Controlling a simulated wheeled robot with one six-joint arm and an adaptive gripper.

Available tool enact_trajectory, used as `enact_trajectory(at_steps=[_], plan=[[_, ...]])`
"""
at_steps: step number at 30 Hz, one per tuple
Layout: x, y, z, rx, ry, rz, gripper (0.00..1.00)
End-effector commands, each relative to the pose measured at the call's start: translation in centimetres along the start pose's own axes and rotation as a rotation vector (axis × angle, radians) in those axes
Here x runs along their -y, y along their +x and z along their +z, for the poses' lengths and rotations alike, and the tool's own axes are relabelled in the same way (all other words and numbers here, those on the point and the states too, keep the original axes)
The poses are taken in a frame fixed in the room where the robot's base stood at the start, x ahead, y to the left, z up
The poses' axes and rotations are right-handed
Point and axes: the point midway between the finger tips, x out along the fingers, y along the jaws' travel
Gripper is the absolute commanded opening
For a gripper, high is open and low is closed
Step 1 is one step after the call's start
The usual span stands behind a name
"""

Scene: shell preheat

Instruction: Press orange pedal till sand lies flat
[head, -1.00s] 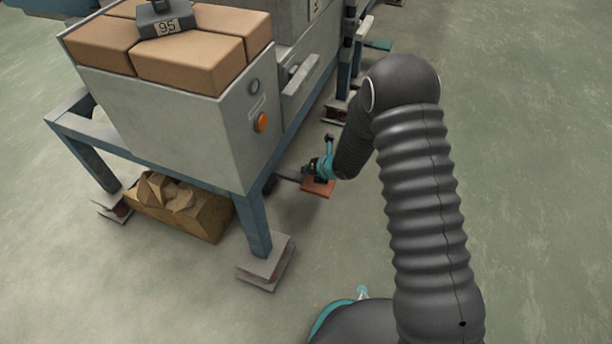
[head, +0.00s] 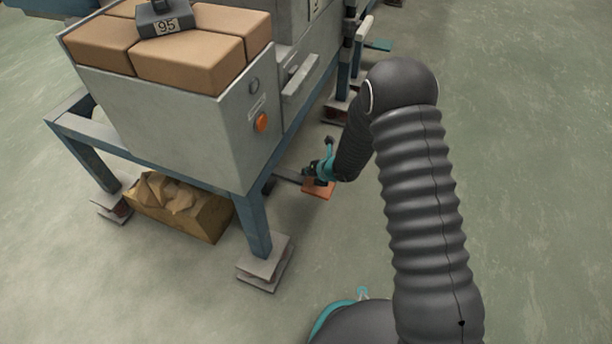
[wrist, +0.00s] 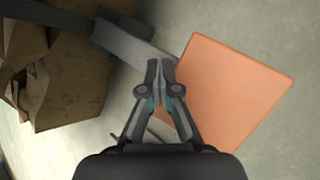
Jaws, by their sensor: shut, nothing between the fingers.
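The orange pedal (head: 318,190) is a flat plate low beside the machine's frame, on the end of a grey bar. In the wrist view the pedal (wrist: 232,85) fills the right of centre, with its grey lever (wrist: 125,42) running to the upper left. My gripper (head: 309,174) is at the pedal's left edge, where the plate meets the lever. In the wrist view my gripper (wrist: 159,66) is shut and empty, its tips over that edge. I cannot tell whether the tips touch the pedal. No sand shows in any view.
A machine box (head: 160,115) on a blue frame holds tan blocks and a grey weight marked 95. An orange button (head: 261,123) is on its side. A carton (head: 180,205) with crumpled paper lies beneath. A teal pedal (head: 378,45) is farther back. Floor at right is clear.

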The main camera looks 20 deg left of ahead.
Motion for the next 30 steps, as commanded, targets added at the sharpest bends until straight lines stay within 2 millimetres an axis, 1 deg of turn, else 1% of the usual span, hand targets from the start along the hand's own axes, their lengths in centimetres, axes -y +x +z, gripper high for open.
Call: enact_trajectory(at_steps=[30], plan=[[0.58,0.79,-0.66,-0.002,0.000,-0.001,0.00]])
